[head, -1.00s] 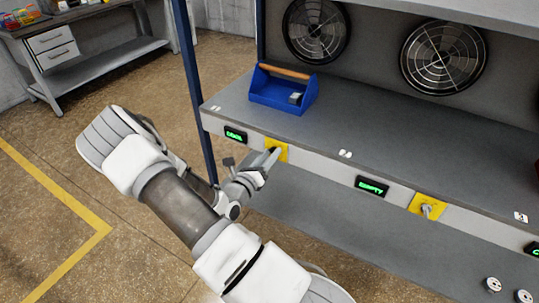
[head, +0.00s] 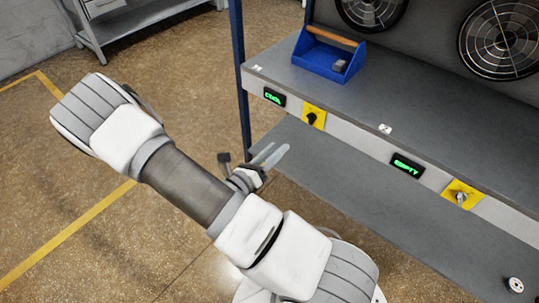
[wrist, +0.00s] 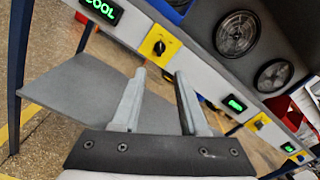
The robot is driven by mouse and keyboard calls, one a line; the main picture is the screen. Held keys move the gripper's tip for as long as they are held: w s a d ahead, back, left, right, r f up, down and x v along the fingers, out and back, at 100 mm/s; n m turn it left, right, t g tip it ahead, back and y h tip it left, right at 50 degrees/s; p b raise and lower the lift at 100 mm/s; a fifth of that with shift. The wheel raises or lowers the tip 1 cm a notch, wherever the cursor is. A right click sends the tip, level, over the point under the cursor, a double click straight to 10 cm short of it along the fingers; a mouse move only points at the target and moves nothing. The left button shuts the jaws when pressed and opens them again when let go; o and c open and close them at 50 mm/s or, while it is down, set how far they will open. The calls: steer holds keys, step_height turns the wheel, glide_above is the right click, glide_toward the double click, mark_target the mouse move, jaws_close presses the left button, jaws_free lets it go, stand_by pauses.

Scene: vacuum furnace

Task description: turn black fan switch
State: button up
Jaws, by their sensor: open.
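The black fan switch (head: 312,118) is a dark knob on a yellow plate on the front edge of the shelf, beside a green display reading COOL (head: 274,97). It also shows in the wrist view (wrist: 159,47), above and between my fingertips in the picture. My gripper (head: 273,155) is open and empty. It is apart from the switch, in front of it and lower left in the head view. In the wrist view my gripper (wrist: 160,74) has both fingers spread with nothing between them.
Another yellow plate (head: 455,187) with a grey switch sits to the right, beside a display reading EMPTY (head: 407,165). A blue tool tray (head: 325,58) stands on the shelf (head: 375,95). Two round fans, one here (head: 500,40), are behind. A lower shelf (head: 375,185) runs below.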

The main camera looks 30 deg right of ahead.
steer(key=shift+v, duration=1.15)
steer(key=s+r+m+g+y, duration=0.7)
steer(key=s+r+m+g, duration=0.3)
steer(key=m, duration=0.7)
steer(key=s+a+r+m+t+y, duration=0.1)
steer(key=a+r+m+t+y, duration=0.3)
steer(key=r, duration=0.4)
steer(key=s+a+r+m+t+y+p, duration=0.1)
steer(key=s+a+r+m+t+y, duration=0.1)
steer(key=a+r+m+t+y, duration=0.2)
step_height(320, 180, up, 4)
steer(key=a+m+y, duration=0.1)
steer(key=a+m, duration=0.1)
steer(key=m, duration=0.1)
steer(key=shift+a+m+t+y, duration=0.2)
steer(key=shift+m+t+y, duration=0.1)
steer(key=shift+m, duration=0.1)
